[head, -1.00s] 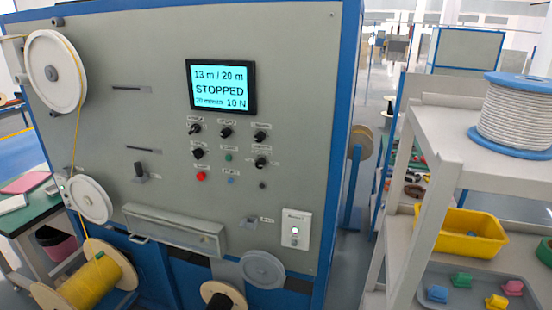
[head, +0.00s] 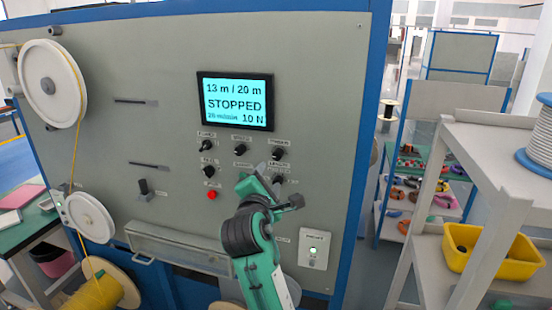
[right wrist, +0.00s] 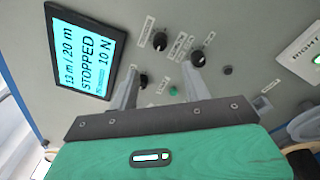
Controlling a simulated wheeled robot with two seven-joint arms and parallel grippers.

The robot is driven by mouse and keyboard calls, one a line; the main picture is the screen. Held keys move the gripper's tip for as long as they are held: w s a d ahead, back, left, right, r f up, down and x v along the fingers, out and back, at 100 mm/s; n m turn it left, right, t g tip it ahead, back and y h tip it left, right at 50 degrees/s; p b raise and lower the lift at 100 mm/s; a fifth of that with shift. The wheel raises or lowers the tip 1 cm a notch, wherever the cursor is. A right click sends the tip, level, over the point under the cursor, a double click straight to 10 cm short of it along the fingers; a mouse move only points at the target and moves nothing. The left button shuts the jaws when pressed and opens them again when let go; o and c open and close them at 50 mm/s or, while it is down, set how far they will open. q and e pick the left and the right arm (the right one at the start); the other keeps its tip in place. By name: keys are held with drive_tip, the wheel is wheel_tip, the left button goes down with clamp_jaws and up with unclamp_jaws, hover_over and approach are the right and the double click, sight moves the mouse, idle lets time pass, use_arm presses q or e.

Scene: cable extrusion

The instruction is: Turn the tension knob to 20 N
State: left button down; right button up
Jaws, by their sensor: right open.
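The machine's display (head: 235,101) reads 13 m / 20 m, STOPPED and 10 N. It also shows in the right wrist view (right wrist: 82,58). Below it are black knobs, including an upper right knob (head: 278,154) and an upper middle knob (head: 240,150). Their labels are too small to read surely, so I cannot tell which is the tension knob. My right gripper (head: 268,183) is open before the panel and hides part of the lower controls. In the right wrist view its spread fingers (right wrist: 162,72) point at the knobs, with one knob (right wrist: 198,58) by the right fingertip. My left gripper is out of view.
A red button (head: 212,195) sits left of my right gripper. A white plate with a green light (head: 314,248) is to its right. A grey shelf with a yellow bin (head: 490,250) stands at the right.

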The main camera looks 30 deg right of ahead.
sight(277, 158)
drive_tip(key=p+x, duration=0.4)
drive_tip(key=x, duration=0.7)
drive_tip(key=shift+w+d+f, duration=0.1)
drive_tip(key=shift+w+d, duration=0.3)
drive_tip(key=c, duration=1)
